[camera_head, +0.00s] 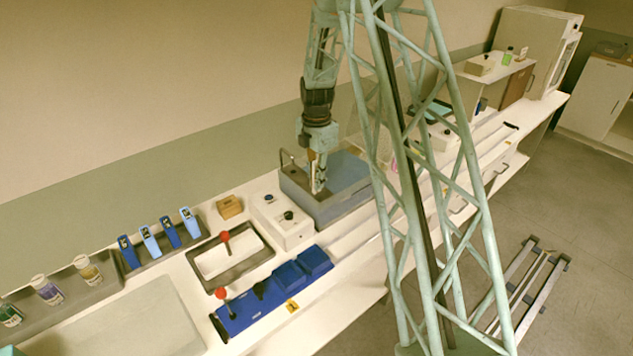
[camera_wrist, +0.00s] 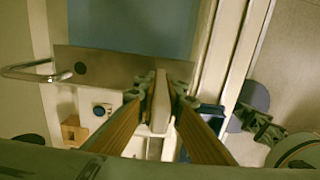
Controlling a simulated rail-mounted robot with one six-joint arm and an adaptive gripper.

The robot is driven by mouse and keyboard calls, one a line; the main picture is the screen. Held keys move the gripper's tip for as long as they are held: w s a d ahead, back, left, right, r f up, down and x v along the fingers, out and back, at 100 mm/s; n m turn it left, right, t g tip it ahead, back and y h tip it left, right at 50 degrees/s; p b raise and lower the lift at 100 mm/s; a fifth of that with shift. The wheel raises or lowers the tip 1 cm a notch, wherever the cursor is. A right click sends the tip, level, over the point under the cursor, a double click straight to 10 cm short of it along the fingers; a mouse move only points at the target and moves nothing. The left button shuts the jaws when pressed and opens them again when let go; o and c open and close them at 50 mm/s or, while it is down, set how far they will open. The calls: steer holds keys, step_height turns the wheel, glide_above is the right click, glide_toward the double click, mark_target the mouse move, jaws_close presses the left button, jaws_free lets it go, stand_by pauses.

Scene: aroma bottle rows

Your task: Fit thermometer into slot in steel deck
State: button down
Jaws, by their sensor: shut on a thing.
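My gripper (camera_head: 318,184) points down over the near left part of the steel deck (camera_head: 349,207), a grey box with a bluish top. In the wrist view, my gripper (camera_wrist: 163,82) is shut on a pale narrow piece, the thermometer (camera_wrist: 161,102), held between the two fingers. The steel deck (camera_wrist: 112,66) shows there as a grey strip with a dark round hole (camera_wrist: 80,68) to the left of the fingertips. The thermometer's lower end is hidden, and I cannot tell whether it touches the deck.
A bent metal handle (camera_head: 287,158) stands at the deck's left end. A white box with dark knobs (camera_head: 284,222) stands just left of the deck. A blue rack (camera_head: 262,306), a grey-rimmed tray (camera_head: 207,281) and several blue pipettes (camera_head: 170,233) lie farther left.

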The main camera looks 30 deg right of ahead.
mark_target(316, 161)
steer(key=shift+f, duration=0.1)
steer(key=c, duration=2.7)
jaws_free()
steer(key=shift+c, duration=0.2)
step_height(316, 161, up, 12)
steer(key=shift+r, duration=0.1)
steer(key=shift+r, duration=0.1)
